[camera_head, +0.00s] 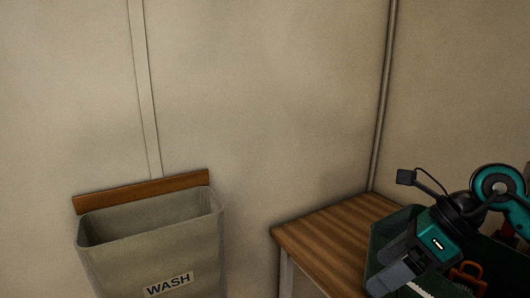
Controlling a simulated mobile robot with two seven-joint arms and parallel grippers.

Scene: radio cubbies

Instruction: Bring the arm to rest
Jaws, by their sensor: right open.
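My right arm (497,187) comes in from the right edge, with teal and black links. Its right gripper (390,268) points down and to the left at the lower right, over a dark green container on the wooden table. The gripper is open, and I see nothing held in it. It hides part of the container. My left arm and left gripper are out of view.
The wooden table (318,238) stands in the corner. The dark green container (392,222) on it holds an orange item (468,273). A grey-green bin marked WASH (195,252) hangs at a wooden strip (140,191) on the left wall.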

